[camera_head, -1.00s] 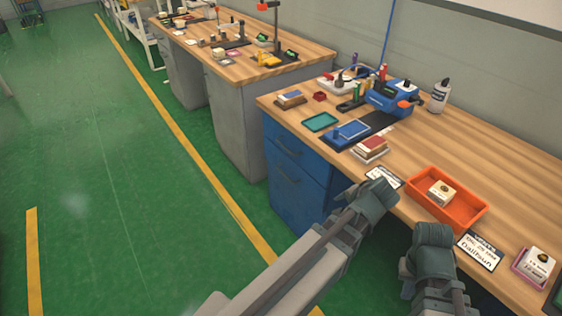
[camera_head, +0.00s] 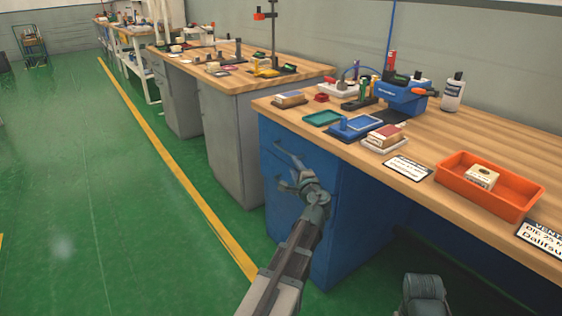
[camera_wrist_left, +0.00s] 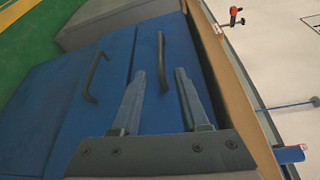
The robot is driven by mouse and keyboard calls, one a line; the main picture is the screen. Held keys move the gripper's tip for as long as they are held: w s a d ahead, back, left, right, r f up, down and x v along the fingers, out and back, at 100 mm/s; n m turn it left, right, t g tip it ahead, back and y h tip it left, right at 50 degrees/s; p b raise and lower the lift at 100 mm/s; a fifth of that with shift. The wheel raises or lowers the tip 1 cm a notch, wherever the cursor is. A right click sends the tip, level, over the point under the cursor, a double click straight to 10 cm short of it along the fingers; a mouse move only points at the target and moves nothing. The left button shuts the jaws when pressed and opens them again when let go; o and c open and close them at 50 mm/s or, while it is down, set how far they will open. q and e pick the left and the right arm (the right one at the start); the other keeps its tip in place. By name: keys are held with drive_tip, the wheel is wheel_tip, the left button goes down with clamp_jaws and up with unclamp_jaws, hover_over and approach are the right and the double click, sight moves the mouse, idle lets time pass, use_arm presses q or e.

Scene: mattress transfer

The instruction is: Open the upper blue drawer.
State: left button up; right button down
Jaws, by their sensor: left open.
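The upper blue drawer (camera_head: 271,138) is in the front of the blue cabinet under the near workbench. It looks shut. In the left wrist view the drawer (camera_wrist_left: 178,48) shows turned on its side, with its dark bar handle (camera_wrist_left: 162,62) near the middle. My left gripper (camera_head: 284,169) is open and empty in front of the drawers. In the left wrist view its fingertips (camera_wrist_left: 160,76) lie on either side of the handle; the remaining distance is hard to tell. My right gripper (camera_head: 424,288) is at the bottom edge, its jaws not readable.
A lower drawer with its own handle (camera_wrist_left: 96,77) sits below. The wooden benchtop (camera_head: 440,145) overhangs the cabinet and holds an orange tray (camera_head: 515,205) and tools. A grey cabinet (camera_head: 232,140) stands beyond. The green floor on the left is clear.

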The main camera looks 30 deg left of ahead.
sight(284, 150)
use_arm(q)
drive_tip(key=shift+a, duration=0.1)
drive_tip(key=b+x, duration=0.1)
drive_tip(key=x, duration=1.2)
drive_tip(key=shift+w+a, duration=0.2)
drive_tip(key=shift+w, duration=0.15)
clamp_jaws()
idle(0.9)
